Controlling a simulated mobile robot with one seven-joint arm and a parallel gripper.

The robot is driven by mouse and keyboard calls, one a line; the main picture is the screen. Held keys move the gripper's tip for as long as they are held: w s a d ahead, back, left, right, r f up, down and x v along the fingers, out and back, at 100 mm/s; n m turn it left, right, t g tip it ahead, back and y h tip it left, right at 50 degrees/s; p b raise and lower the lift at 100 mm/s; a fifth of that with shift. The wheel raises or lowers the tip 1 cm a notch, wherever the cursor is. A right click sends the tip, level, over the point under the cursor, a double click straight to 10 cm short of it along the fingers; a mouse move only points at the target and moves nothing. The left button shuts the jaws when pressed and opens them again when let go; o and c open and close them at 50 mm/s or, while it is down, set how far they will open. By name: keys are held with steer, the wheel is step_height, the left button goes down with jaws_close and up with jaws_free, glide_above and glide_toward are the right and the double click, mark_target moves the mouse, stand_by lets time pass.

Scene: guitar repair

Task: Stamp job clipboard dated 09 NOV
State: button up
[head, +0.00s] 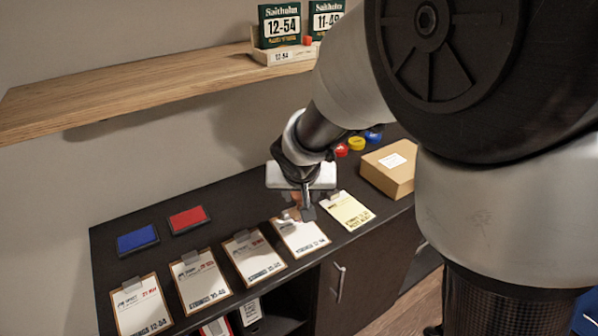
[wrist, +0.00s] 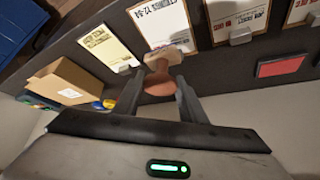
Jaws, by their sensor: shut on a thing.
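My gripper (head: 306,208) is shut on a wooden-handled stamp (wrist: 160,84), which also shows in the head view (head: 292,213). The stamp is over the clip end of a white-sheet clipboard (head: 304,240); I cannot tell whether it touches. That clipboard also shows in the wrist view (wrist: 160,22). Three more white-sheet clipboards lie to its left: nearest it (head: 256,258), the middle one (head: 203,284) and the far left one (head: 143,312). Their small red dates are too blurred to read surely. A red ink pad (head: 188,219) and a blue ink pad (head: 137,240) lie behind them.
A yellow-sheet clipboard (head: 350,211) lies to the right of the stamp. Beyond it stand a cardboard box (head: 388,172) and red, yellow and blue round items (head: 357,143). A wooden shelf (head: 140,95) with string packs (head: 281,25) overhangs the dark counter (head: 105,245).

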steer(key=shift+d+f, duration=0.2)
steer(key=shift+f+b, duration=2.05)
steer(key=shift+f, duration=0.8)
steer(key=shift+f+b, duration=0.55)
steer(key=shift+b, duration=0.15)
steer(key=shift+s+f+b, duration=0.2)
steer(key=shift+b, duration=0.2)
stand_by(0.7)
steer(key=shift+w+r+p, duration=0.1)
steer(key=shift+r+p, duration=2.1)
steer(key=shift+r, duration=1.45)
